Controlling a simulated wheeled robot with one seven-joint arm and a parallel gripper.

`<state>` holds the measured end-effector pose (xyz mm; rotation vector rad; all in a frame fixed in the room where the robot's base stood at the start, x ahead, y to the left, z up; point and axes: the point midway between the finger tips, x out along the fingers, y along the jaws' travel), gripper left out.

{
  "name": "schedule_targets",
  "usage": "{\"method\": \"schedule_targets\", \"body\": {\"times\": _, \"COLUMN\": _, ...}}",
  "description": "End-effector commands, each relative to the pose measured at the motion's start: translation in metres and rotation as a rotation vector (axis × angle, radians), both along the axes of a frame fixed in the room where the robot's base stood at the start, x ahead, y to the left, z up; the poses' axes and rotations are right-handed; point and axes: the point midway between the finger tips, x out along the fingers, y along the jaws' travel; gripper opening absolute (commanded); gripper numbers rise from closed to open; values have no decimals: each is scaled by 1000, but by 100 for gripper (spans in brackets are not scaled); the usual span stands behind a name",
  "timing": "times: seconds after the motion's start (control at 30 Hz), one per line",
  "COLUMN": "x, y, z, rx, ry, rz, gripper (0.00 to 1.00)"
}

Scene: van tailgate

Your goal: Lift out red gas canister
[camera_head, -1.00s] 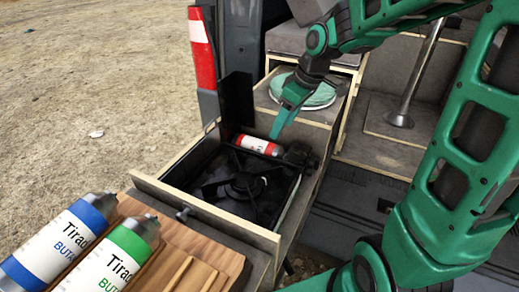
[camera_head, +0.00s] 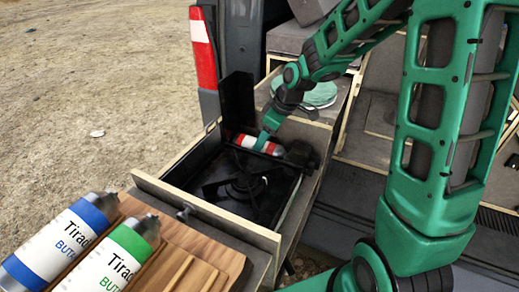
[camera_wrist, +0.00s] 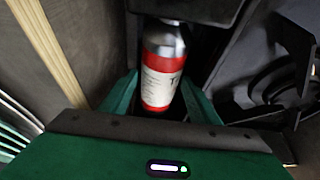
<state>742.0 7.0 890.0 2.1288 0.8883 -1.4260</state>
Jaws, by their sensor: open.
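The red gas canister (camera_head: 258,145), red with a white label and a silver end, lies in the compartment at the back of the black stove in the open drawer. It also shows in the wrist view (camera_wrist: 161,70) between the fingers. My gripper (camera_head: 266,137) is at the canister, its green fingers open. In the wrist view my gripper (camera_wrist: 160,97) has one finger on each side of the canister. I cannot tell whether the fingers touch it. The canister's silver end runs under a dark edge at the top of the wrist view.
The black stove (camera_head: 222,190) fills the drawer (camera_head: 207,212). A blue canister (camera_head: 55,245) and a green canister (camera_head: 115,262) lie on the wooden board (camera_head: 205,255) in front. The stove's upright black lid (camera_head: 237,100) and a round green item (camera_head: 320,95) are near the gripper.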

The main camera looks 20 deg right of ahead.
Motion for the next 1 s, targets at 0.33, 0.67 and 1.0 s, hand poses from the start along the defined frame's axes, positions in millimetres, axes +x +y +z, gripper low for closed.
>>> {"method": "schedule_targets", "body": {"times": 0.33, "x": 6, "y": 6, "z": -18, "rx": 0, "ry": -1, "rz": 0, "gripper": 56}}
{"method": "schedule_targets", "body": {"times": 0.67, "x": 6, "y": 5, "z": -17, "rx": 0, "ry": -3, "rz": -1, "gripper": 19}}
{"method": "schedule_targets", "body": {"times": 1.0, "x": 7, "y": 5, "z": -10, "rx": 0, "ry": -4, "rz": -1, "gripper": 19}}
